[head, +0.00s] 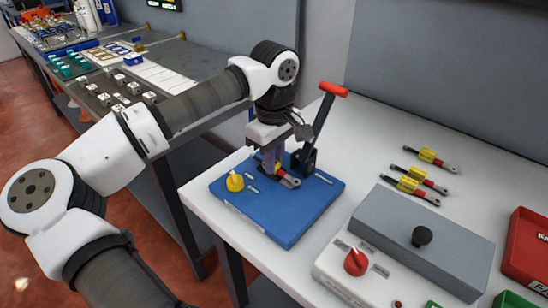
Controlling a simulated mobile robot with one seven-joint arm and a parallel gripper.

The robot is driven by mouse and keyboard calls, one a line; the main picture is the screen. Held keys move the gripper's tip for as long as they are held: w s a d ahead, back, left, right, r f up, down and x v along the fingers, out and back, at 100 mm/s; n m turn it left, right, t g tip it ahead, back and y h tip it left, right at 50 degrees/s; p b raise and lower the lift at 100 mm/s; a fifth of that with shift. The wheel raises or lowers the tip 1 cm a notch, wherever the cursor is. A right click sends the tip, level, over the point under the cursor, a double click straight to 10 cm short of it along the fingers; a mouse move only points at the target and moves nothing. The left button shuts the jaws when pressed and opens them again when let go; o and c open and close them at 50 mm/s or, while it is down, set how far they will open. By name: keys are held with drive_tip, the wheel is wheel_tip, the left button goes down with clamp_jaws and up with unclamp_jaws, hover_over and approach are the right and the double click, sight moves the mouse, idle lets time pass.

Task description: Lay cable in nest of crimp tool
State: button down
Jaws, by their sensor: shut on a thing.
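The crimp tool has a blue base plate (262,223) on the white table, with a black lever (322,118) standing up and tipped by a red handle. My gripper (268,168) points down over the plate, just left of the lever's foot. It is shut on a cable (290,181), whose red sleeve and metal lug stick out to the right, low over the plate. The nest is hidden under the gripper and cable, so I cannot tell whether the cable touches it. A yellow knob (235,182) stands at the plate's left.
Several similar cables with yellow tags (428,155) lie at the back right. A grey box (425,235) with a black knob, a panel with a red dial (356,262), and a red bin (530,245) stand at the right. Another bench (160,75) is at the back left.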

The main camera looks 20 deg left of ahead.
drive_tip(key=shift+f, duration=0.1)
idle(0.3)
drive_tip(key=c, duration=1.3)
unclamp_jaws()
drive_tip(key=shift+o, duration=0.5)
drive_tip(key=o, duration=0.3)
drive_tip(key=shift+r+p, duration=2.2)
drive_tip(key=shift+r, duration=1.35)
drive_tip(key=shift+f, duration=0.1)
